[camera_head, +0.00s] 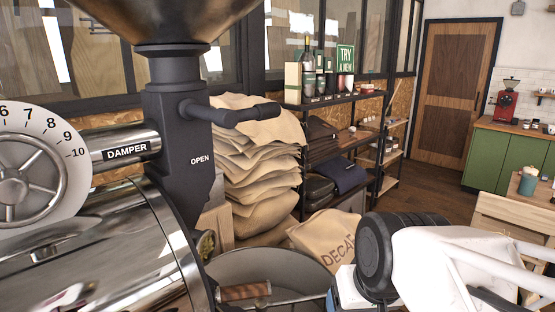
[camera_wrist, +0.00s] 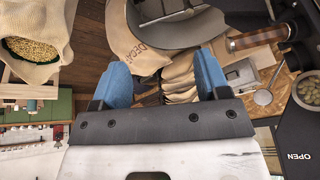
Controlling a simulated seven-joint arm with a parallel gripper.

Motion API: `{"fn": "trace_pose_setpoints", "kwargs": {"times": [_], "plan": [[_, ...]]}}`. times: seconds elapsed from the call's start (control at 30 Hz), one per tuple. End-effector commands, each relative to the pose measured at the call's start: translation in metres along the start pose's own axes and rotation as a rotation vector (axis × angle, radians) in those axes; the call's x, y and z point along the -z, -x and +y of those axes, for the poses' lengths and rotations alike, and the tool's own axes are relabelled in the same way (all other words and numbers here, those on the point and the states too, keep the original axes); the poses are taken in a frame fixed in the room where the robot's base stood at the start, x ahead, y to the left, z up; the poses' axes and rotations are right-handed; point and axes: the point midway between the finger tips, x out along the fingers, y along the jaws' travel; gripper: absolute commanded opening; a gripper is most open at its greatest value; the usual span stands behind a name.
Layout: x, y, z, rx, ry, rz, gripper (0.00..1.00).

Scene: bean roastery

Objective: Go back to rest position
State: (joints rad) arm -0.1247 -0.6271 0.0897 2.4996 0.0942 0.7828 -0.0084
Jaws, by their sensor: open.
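My gripper (camera_wrist: 160,82) shows in the wrist view with its two blue fingertips wide apart and nothing between them. In the head view my white and black arm fills the lower right, and the fingertips are mostly hidden there. The coffee roaster (camera_head: 110,235) stands at the left, with a damper dial (camera_head: 28,165) and a dark T-handle (camera_head: 235,112) beside the word OPEN. Its round cooling tray (camera_head: 290,262) lies below. A wooden handle (camera_head: 246,291) sticks out over the tray, and it also shows in the wrist view (camera_wrist: 258,39), right of my fingers and apart from them.
A burlap sack marked DECAF (camera_head: 325,238) stands behind the tray near my arm. Stacked sacks (camera_head: 262,165) and a shelf rack (camera_head: 345,101) are behind. An open sack of beans (camera_wrist: 35,45) is at the wrist view's upper left. Floor shows clear before the door (camera_head: 453,95).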

Motion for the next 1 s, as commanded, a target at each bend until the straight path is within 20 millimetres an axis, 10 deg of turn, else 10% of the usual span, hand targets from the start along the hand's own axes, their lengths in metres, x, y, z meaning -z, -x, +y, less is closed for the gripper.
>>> {"fn": "trace_pose_setpoints", "kwargs": {"times": [0.4, 1.0], "plan": [[-0.04, 0.003, 0.052, -0.115, -0.08, -0.149, 0.69], [-0.043, 0.004, 0.055, -0.122, -0.084, -0.159, 0.69]]}}
